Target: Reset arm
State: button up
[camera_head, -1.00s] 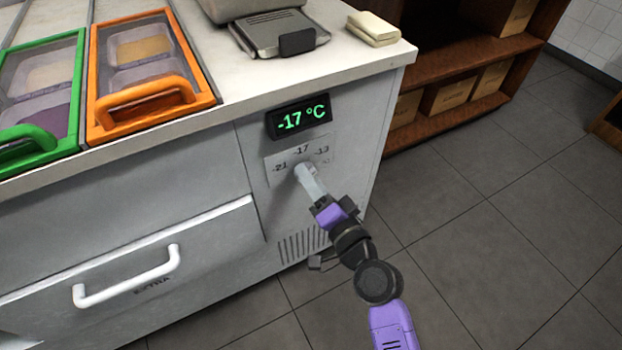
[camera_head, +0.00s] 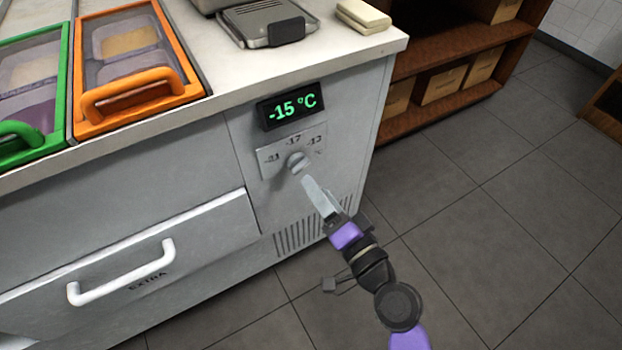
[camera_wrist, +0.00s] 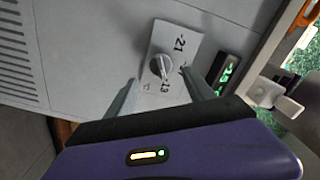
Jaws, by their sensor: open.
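My gripper (camera_head: 316,190) is in front of the freezer counter's front panel, a little below and right of the temperature knob (camera_head: 297,161). In the wrist view the two fingers of my gripper (camera_wrist: 165,98) are spread apart with nothing between them. The round grey knob (camera_wrist: 160,66) shows ahead of the fingertips, on a pale dial plate marked -21, -17 and -13. The fingers stand apart from the knob. The green display (camera_head: 292,106) above the knob reads -15 °C.
A drawer with a white handle (camera_head: 120,273) is left of my arm. Orange-framed (camera_head: 88,110) and green-framed (camera_head: 20,140) lids lie on the counter. A wooden shelf with boxes (camera_head: 443,84) stands at the right. The tiled floor at the right is clear.

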jog(key=shift+s+d, duration=0.35)
jog(key=shift+s, duration=0.15)
jog(key=s+d+r+n+t+h, duration=0.1)
jog(key=s+d+n+t+h, duration=0.15)
jog(key=s+d+h, duration=0.75)
jog(key=s+d+r+n+g, duration=0.1)
jog(key=s+d, duration=0.4)
jog(key=s, duration=0.7)
jog(key=s+d+r+n+g, duration=0.15)
jog(key=s+d, duration=0.35)
jog(key=s, duration=0.7)
notch_tip(320, 180, up, 24)
jog(key=p, duration=2.5)
jog(key=shift+w+f, duration=0.15)
jog(key=shift+w, duration=0.15)
jog(key=shift+d, duration=0.1)
